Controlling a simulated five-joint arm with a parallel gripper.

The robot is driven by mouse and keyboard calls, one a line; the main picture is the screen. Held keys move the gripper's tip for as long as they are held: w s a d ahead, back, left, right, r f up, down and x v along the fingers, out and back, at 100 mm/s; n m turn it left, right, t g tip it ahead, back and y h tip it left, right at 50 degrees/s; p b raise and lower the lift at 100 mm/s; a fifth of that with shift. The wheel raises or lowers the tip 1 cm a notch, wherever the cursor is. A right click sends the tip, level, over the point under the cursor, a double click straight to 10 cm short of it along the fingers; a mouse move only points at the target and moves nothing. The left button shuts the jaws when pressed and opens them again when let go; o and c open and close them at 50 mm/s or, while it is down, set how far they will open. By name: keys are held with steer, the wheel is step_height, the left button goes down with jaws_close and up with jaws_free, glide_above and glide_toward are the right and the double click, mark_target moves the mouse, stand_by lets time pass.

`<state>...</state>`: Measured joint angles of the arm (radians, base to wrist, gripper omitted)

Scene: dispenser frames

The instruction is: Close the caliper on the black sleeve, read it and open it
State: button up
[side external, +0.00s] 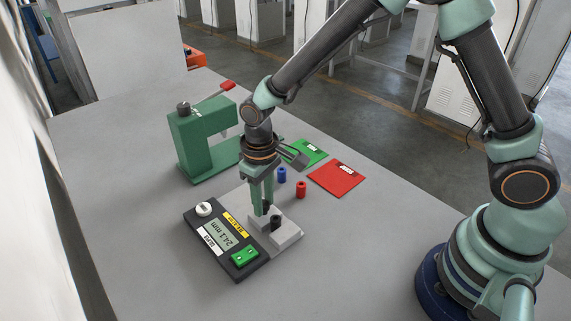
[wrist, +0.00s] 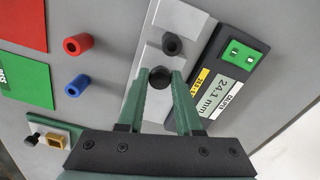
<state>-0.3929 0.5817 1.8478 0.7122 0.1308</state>
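The caliper's grey block (side external: 288,238) stands beside its dark readout box (side external: 240,262), whose display (wrist: 208,96) shows 24.1 mm. The black sleeve (side external: 276,223) stands upright on the block; its open top also shows in the wrist view (wrist: 172,44). My gripper (side external: 265,206) points down over the block, behind the sleeve. In the wrist view, my gripper's two green fingers (wrist: 161,78) close on both sides of a black round knob (wrist: 160,80). The knob is apart from the sleeve. The caliper jaws' contact with the sleeve is not clear.
A red sleeve (side external: 300,189) and a blue sleeve (side external: 282,174) stand just behind the block. A red card (side external: 337,181) and a green card (side external: 312,149) lie beyond them. A green C-shaped frame (side external: 190,150) stands at the left. The table's front is clear.

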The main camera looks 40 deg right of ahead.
mark_target(264, 204)
steer(key=o, duration=0.4)
steer(key=shift+c, duration=0.2)
steer(key=shift+r, duration=0.1)
step_height(264, 204, up, 12)
stand_by(0.4)
